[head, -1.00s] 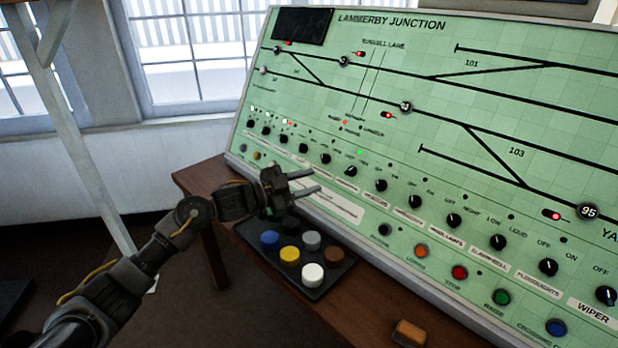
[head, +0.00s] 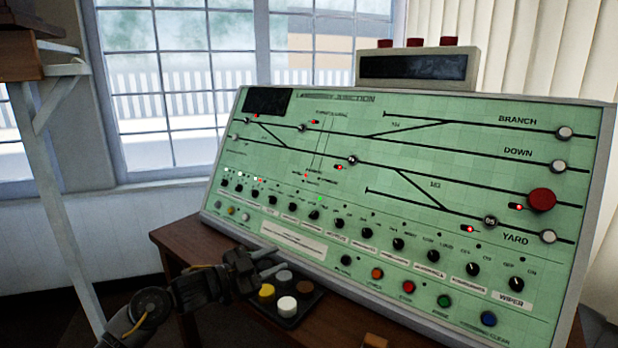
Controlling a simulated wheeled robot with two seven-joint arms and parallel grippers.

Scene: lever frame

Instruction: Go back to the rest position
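My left gripper (head: 278,259) is dark grey and comes in from the lower left. Its two fingers point right with a gap between them and nothing in it. In the picture it lies in front of the lower left edge of the green control panel (head: 335,238), above the black tray of buttons (head: 312,304). I cannot tell whether it touches either one. It hides part of the tray. My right gripper is not in view.
The panel stands on a brown wooden table (head: 185,237). The tray's yellow button (head: 266,292) and white button (head: 287,306) show. A wooden post (head: 55,190) stands at the left.

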